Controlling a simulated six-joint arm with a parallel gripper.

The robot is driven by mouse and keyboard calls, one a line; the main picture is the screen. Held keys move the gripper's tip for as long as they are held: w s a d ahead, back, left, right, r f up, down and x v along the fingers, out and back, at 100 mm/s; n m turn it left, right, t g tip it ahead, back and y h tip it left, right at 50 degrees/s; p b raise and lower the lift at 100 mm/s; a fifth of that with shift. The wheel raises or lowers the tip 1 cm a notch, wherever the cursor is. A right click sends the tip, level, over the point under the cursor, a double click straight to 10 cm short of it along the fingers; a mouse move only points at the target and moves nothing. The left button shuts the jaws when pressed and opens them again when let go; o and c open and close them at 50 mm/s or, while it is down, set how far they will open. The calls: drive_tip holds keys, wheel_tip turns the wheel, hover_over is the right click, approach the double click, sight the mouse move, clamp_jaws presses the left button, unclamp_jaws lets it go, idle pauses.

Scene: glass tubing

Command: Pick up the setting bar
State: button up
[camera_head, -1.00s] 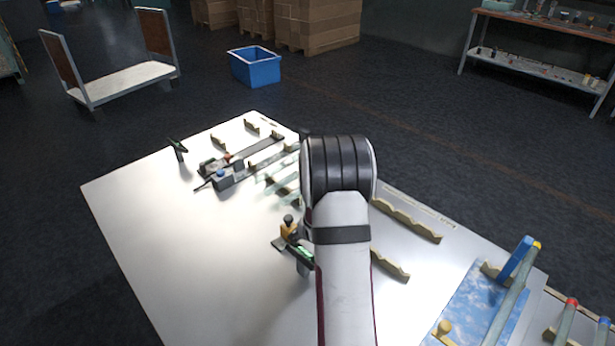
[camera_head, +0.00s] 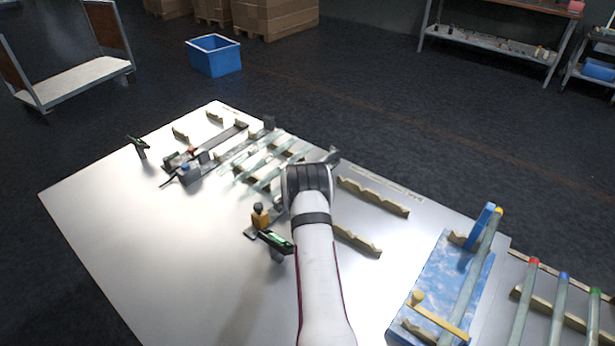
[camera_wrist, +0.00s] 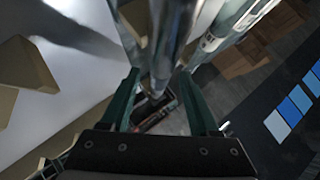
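My gripper (camera_wrist: 160,90) shows in the wrist view as two dark green fingers, standing apart. A grey, shiny rod-like piece (camera_wrist: 162,65) shows between and beyond them; I cannot tell whether they touch it. In the head view my wrist hides most of the gripper, near the right end of a row of glass tubes (camera_head: 262,160) on the white table. I cannot tell for certain which piece is the setting bar. A long dark bar (camera_head: 222,142) lies by a device at the table's back left, and a yellow bar (camera_head: 440,318) lies across the blue board.
Pale notched racks (camera_head: 372,195) stand right of my wrist. A small yellow-and-black device (camera_head: 260,216) and a green-lit display (camera_head: 276,241) stand just left of my arm. The blue board (camera_head: 445,277) and colour-tipped tubes (camera_head: 557,310) are at right. The table's left front (camera_head: 130,230) is clear.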

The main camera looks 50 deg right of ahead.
clamp_jaws()
idle(1.2)
